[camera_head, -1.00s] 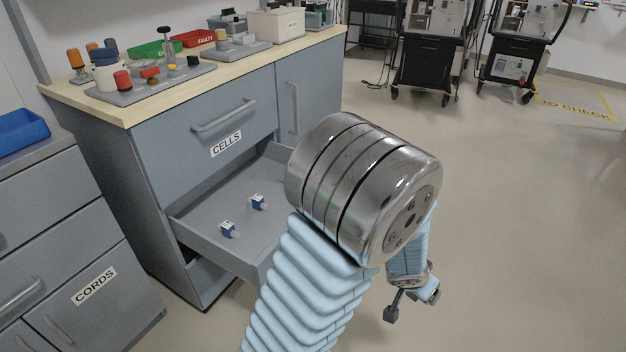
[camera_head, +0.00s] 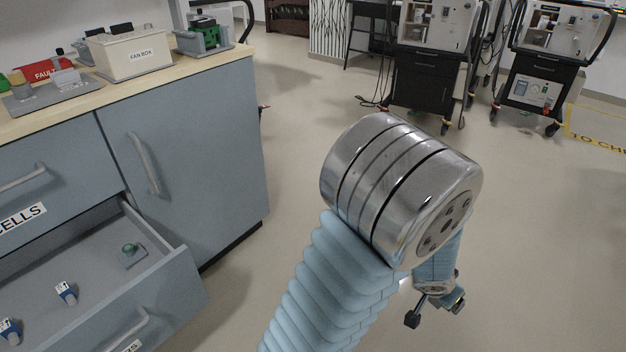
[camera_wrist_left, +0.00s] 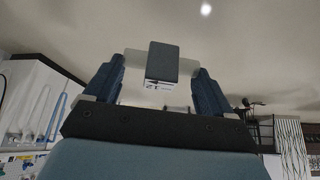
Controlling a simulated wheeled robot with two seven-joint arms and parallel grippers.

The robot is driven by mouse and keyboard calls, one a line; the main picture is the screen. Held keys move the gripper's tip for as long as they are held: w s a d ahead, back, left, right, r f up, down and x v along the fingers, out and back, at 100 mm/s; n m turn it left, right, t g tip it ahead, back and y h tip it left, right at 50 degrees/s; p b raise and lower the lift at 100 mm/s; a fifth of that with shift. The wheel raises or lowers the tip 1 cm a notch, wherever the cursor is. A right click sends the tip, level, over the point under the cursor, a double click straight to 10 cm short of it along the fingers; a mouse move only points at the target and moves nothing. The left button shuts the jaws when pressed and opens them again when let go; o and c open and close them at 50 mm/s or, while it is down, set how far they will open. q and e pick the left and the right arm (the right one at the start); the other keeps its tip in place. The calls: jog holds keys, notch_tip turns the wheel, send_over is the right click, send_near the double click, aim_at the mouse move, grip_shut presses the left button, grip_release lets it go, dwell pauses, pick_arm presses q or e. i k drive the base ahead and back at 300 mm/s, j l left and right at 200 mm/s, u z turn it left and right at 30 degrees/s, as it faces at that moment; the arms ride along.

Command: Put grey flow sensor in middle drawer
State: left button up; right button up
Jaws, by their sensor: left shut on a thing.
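A dark grey block with a pale underside, which looks like the grey flow sensor (camera_wrist_left: 163,62), sits between the fingertips of my left gripper (camera_wrist_left: 150,75) in the left wrist view. The gripper is shut on it. In the head view my left gripper (camera_head: 434,304) is small, partly behind my own wrist, over open floor right of the cabinet. An open grey drawer (camera_head: 150,308) sticks out below the front labelled CELLS. The drawer's left part is cut off. My right gripper is not in view.
The cabinet (camera_head: 200,150) has a wooden top with a FAN BOX (camera_head: 128,55), a red FAULTY bin (camera_head: 48,70) and trays. Ventilators on black carts (camera_head: 425,80) stand at the back. The floor between the cabinet and carts is clear.

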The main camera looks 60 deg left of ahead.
aim_at(104, 284)
jog(key=i+u, duration=0.1)
jog(key=u, duration=0.4)
jog(key=i+u, duration=0.1)
jog(key=u, duration=0.4)
jog(key=i+l+u, duration=0.1)
jog(key=u, duration=0.4)
jog(key=l+u, duration=0.15)
jog(key=u, duration=0.35)
